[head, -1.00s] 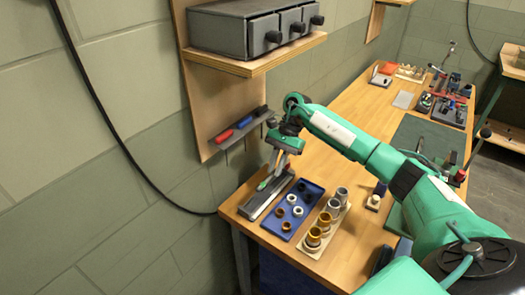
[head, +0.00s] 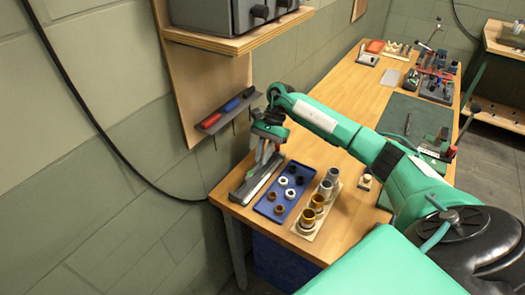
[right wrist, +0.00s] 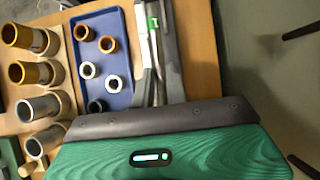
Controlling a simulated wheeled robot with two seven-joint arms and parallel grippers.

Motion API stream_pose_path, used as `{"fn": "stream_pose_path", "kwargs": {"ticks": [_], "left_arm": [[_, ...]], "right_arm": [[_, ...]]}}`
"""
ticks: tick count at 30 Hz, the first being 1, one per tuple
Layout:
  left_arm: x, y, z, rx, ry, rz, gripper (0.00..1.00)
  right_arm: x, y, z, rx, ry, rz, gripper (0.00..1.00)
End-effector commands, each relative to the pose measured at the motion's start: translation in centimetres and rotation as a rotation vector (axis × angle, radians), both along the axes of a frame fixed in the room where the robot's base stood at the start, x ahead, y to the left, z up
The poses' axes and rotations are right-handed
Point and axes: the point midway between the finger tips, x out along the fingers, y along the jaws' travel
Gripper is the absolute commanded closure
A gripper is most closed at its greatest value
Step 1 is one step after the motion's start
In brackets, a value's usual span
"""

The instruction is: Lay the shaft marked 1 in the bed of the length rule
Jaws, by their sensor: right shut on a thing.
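The length rule (head: 250,187) is a long dark grey bed at the table's left end, beside the blue tray. My right gripper (head: 263,157) is over its far part, fingers pointing down. In the right wrist view the rule (right wrist: 172,60) runs upward from the gripper. The right gripper is shut on a slim piece, apparently the shaft; the fingers hide most of it. A green-and-white patch (right wrist: 153,22) shows at the fingertips. My left gripper is not in view.
The blue tray (head: 269,209) holds several light and brown rings. Right of it, a pale board (head: 301,232) carries several metal and brass cylinders. Screwdrivers hang on a wall rack (head: 218,121) close behind the gripper. A shelf with drawers (head: 235,42) overhangs the left.

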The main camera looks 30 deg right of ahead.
Motion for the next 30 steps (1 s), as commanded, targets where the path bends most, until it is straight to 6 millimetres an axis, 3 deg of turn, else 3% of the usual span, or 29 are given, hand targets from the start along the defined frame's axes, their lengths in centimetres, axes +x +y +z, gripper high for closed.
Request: {"fn": "stream_pose_path", "kwargs": {"ticks": [10, 15, 21, 28, 29, 30], "left_arm": [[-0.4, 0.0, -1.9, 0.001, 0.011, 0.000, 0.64], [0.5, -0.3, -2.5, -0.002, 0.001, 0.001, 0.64], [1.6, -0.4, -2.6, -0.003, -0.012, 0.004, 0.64], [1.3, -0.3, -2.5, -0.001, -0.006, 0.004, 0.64], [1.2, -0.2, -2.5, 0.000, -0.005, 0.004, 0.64], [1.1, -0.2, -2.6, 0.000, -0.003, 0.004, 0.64]], "right_arm": [[0.0, 0.0, -2.8, 0.001, -0.001, 0.000, 1.00], [0.0, 0.0, -3.8, 0.001, -0.001, 0.000, 1.00], [0.0, 0.0, -4.2, 0.001, -0.001, 0.000, 1.00], [0.0, 0.0, -4.1, 0.001, -0.001, 0.000, 1.00], [0.0, 0.0, -4.1, 0.001, -0.001, 0.000, 0.82], [0.0, 0.0, -4.1, 0.001, -0.001, 0.000, 0.74]]}}
